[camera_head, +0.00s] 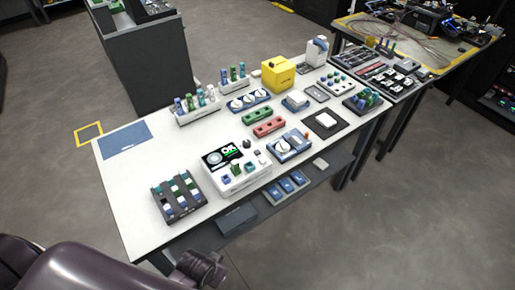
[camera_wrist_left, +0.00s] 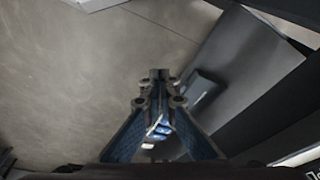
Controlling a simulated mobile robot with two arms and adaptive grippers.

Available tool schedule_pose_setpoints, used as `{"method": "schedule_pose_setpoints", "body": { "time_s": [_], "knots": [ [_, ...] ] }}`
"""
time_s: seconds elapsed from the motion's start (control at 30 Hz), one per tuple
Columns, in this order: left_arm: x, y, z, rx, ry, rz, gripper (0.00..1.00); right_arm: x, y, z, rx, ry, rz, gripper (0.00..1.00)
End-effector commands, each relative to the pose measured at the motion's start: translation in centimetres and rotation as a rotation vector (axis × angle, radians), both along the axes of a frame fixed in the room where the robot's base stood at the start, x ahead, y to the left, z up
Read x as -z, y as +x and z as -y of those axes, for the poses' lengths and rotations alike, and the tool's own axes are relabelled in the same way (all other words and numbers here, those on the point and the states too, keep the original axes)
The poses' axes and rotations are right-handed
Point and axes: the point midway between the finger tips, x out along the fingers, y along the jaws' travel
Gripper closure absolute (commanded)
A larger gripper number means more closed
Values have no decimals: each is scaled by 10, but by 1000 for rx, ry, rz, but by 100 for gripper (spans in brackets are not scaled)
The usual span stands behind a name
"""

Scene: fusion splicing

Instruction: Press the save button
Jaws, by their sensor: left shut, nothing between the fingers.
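A white device (camera_head: 238,167) with a dark screen showing a green "OK" stands near the front edge of the white table. Small green, blue and dark keys and knobs sit on its top. I cannot tell which one is the save button. In the left wrist view my left gripper (camera_wrist_left: 158,78) is shut and empty, pointing down past the table toward the floor. In the head view my left arm enters at the lower left, in front of the table and away from the device. My right gripper is not in view.
The white table (camera_head: 126,189) also carries a dark rack (camera_head: 178,197) of vials, a blue-and-white unit (camera_head: 289,146), red blocks (camera_head: 269,127) and a yellow box (camera_head: 278,74). A lower shelf holds blue items (camera_head: 285,187). The table's left end is mostly clear.

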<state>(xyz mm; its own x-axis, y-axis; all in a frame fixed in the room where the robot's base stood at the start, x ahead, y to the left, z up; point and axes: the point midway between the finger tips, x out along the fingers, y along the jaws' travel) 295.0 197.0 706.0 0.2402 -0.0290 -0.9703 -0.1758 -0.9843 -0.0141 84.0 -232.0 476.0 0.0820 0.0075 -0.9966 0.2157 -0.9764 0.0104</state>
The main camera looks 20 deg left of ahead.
Motion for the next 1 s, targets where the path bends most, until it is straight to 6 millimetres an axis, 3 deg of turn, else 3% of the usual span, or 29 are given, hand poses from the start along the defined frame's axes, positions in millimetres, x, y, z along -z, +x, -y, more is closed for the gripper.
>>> {"method": "schedule_pose_setpoints", "body": {
  "time_s": [0.03, 0.2, 0.4, 0.53, 0.7, 0.87, 1.0],
  "knots": [
    [-29, 10, 3, 0, -8, 21, 100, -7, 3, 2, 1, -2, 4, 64],
    [-107, 42, 19, 4, -54, 88, 100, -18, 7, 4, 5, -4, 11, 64],
    [-177, 98, 60, 32, -171, 190, 100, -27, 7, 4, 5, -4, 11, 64],
    [-198, 139, 88, 42, -261, 234, 100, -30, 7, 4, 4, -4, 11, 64],
    [-210, 190, 106, 19, -350, 260, 100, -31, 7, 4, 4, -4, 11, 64],
    [-217, 241, 101, -48, -411, 274, 100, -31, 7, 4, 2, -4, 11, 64],
    [-227, 290, 78, -143, -454, 291, 100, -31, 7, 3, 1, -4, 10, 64]
  ]
}}
